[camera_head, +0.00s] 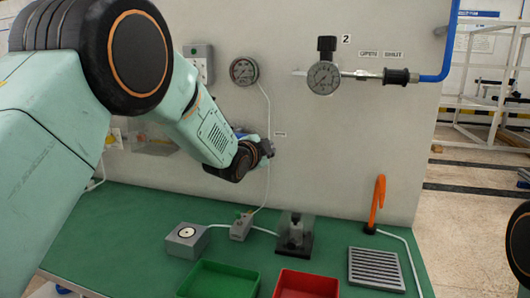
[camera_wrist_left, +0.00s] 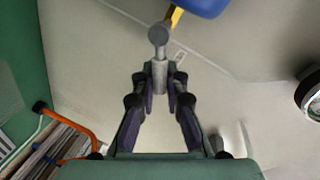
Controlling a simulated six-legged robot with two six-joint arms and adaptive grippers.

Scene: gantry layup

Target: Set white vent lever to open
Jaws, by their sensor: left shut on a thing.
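My left gripper (camera_wrist_left: 160,88) is shut on a pale grey-white rod with a round end (camera_wrist_left: 158,35), which looks like the white vent lever. The rod stands out between the two fingertips. In the head view my left gripper (camera_head: 267,148) is in front of the grey wall panel, beside a small label. The lever cannot be made out there, as the gripper and wrist cover that spot. Which setting the lever is at cannot be told. My right gripper is not in view.
A blue part with a yellow piece (camera_wrist_left: 202,6) lies close beyond the rod. A round gauge (camera_head: 243,71) and gauge 2 (camera_head: 323,77) with a black fitting (camera_head: 396,76) are on the panel.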

